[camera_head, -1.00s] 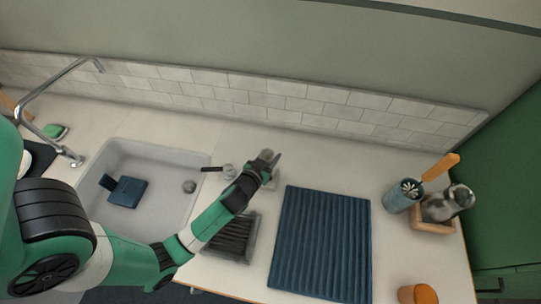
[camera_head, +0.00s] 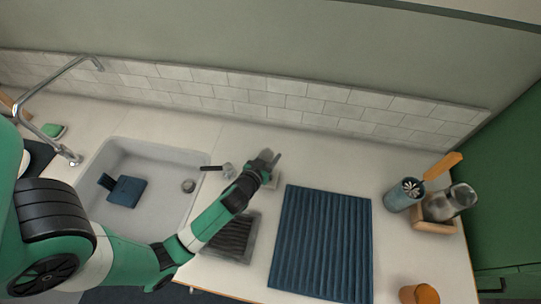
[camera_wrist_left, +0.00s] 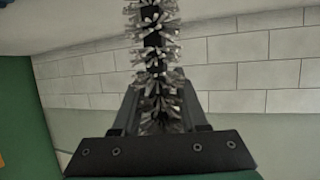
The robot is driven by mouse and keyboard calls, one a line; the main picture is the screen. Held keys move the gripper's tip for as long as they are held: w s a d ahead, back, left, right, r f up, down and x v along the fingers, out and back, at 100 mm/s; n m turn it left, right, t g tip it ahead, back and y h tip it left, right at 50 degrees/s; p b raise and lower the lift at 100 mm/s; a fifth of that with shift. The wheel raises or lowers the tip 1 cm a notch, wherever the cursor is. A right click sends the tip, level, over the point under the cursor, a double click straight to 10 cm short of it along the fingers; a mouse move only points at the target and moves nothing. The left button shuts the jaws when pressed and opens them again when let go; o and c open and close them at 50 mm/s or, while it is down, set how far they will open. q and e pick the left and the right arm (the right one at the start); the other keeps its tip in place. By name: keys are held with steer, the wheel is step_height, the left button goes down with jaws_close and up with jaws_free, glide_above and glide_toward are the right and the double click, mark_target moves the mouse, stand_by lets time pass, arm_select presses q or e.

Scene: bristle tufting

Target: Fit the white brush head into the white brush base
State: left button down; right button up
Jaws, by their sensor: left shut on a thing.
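My left gripper (camera_head: 268,160) is over the counter near the back wall, right of the sink. In the left wrist view it is shut on a brush head (camera_wrist_left: 155,55) with pale grey-white bristles around a dark core. The brush head runs up between the fingers and out of the top of that view. In the head view it is mostly hidden by the gripper. A small pale object (camera_head: 272,183), perhaps the white brush base, shows just below the gripper, partly covered. I cannot tell whether the two touch. My right gripper is not in view.
A blue ribbed mat (camera_head: 318,250) lies right of the arm, and a dark ribbed tray (camera_head: 235,243) lies under it. The sink (camera_head: 160,152) is at left. A blue cup (camera_head: 397,203), a wooden crate (camera_head: 432,225) and an orange cup (camera_head: 420,295) stand at right.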

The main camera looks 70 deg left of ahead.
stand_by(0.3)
arm_select(q)
steer(key=shift+c, duration=1.8)
jaws_free()
steer(key=p+v, duration=0.1)
steer(key=v, duration=1)
steer(key=shift+s+r, duration=0.2)
steer(key=shift+s, duration=0.1)
steer(key=shift+d, duration=0.15)
